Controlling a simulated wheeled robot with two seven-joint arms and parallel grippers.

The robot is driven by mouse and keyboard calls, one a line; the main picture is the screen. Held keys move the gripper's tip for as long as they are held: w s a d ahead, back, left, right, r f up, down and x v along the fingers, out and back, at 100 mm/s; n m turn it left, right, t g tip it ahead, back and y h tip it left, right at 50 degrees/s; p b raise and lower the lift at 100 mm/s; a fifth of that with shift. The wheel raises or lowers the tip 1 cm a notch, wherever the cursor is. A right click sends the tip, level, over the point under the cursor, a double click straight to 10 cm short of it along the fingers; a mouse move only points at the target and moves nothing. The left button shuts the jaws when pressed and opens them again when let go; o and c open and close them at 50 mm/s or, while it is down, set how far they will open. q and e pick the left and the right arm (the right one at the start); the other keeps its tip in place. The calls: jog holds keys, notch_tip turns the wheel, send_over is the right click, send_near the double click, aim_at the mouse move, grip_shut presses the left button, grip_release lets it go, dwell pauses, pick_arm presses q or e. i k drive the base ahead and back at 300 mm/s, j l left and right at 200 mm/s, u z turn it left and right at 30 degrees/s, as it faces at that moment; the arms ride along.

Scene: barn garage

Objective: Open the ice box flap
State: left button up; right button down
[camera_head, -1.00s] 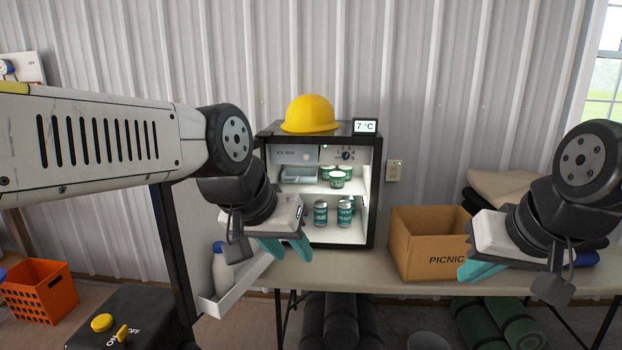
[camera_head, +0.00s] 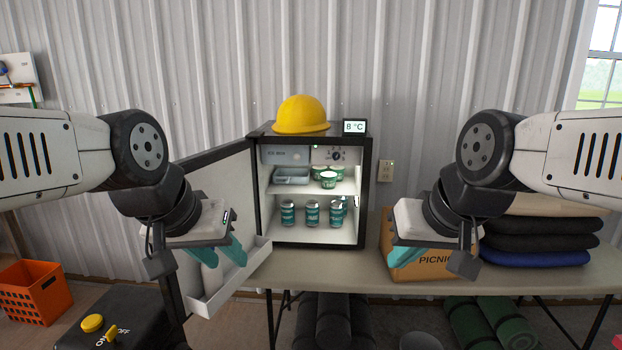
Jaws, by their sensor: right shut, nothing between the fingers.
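The small black fridge (camera_head: 368,190) stands on the table with its door (camera_head: 220,178) swung open to the left. The ice box flap (camera_head: 284,156) is the pale panel marked ICE BOX at the top left inside; it looks closed, with a small round knob-like spot. My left gripper (camera_head: 222,258) is in front of the open door, left of the fridge interior and below the flap, with its teal fingers apart and empty. My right gripper (camera_head: 405,258) is shut and empty in front of the cardboard box, to the right of the fridge.
A control dial (camera_head: 336,155) sits right of the flap. Shelves hold a tray (camera_head: 291,174), green-and-white cups (camera_head: 328,180) and several cans (camera_head: 312,212). A yellow helmet (camera_head: 301,115) and an 8 °C display (camera_head: 354,127) are on top. The picnic box (camera_head: 436,265) stands right.

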aim_at(282, 154)
jog(key=i+l, duration=0.65)
jog(key=i, duration=0.2)
jog(key=k+z, duration=0.05)
